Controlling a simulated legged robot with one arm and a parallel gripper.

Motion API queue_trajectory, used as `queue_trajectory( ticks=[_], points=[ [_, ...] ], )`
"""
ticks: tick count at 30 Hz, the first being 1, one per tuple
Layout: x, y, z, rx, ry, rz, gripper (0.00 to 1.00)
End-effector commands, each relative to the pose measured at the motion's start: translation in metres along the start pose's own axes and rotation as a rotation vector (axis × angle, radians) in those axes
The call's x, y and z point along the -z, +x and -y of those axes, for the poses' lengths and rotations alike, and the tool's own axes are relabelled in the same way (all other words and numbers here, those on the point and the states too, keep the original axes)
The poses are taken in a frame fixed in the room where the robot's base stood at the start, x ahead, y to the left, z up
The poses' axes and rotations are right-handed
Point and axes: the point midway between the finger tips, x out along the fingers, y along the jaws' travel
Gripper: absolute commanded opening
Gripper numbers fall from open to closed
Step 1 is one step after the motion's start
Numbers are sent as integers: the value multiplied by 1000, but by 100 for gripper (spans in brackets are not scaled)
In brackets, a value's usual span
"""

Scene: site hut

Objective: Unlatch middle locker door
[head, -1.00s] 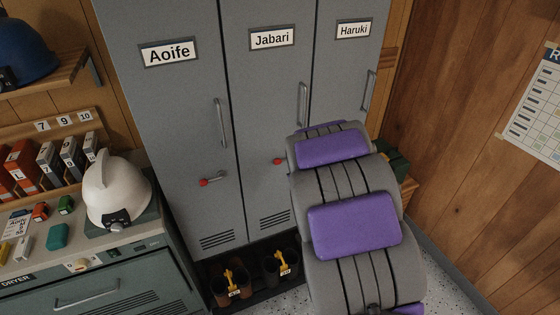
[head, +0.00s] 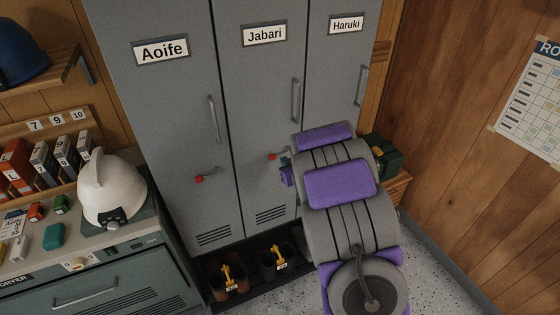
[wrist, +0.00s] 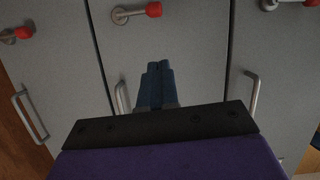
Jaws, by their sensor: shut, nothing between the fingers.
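The middle locker door (head: 262,110), labelled Jabari, is grey and looks closed. Its latch is a small lever with a red knob (head: 272,157), lying roughly level with the knob on the left. In the wrist view, which shows the lockers upside down, this latch (wrist: 132,14) is at the top. The door's bar handle (head: 295,100) stands above the latch; it partly shows beside my fingers in the wrist view (wrist: 123,100). My gripper (wrist: 158,66) is shut and empty in front of this door, apart from the latch in the picture. In the head view my arm hides most of it.
The Aoife door (head: 170,110) on the left has its own red-knobbed latch (head: 200,179). The Haruki door (head: 340,70) is on the right. Boots (head: 230,278) stand below the lockers. A dryer (head: 110,275) with a white helmet (head: 112,190) on top stands at left.

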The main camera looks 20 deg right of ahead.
Motion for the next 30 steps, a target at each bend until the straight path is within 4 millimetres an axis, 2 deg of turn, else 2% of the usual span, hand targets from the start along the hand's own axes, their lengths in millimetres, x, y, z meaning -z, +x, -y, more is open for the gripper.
queue_trajectory(
  ticks=[18, 24, 30],
  points=[
    [-2, 95, 0, 1, -1, -1, 0],
    [-25, 114, 1, 0, 1, 6, 0],
    [-30, 121, 0, 0, 0, 2, 0]
  ],
)
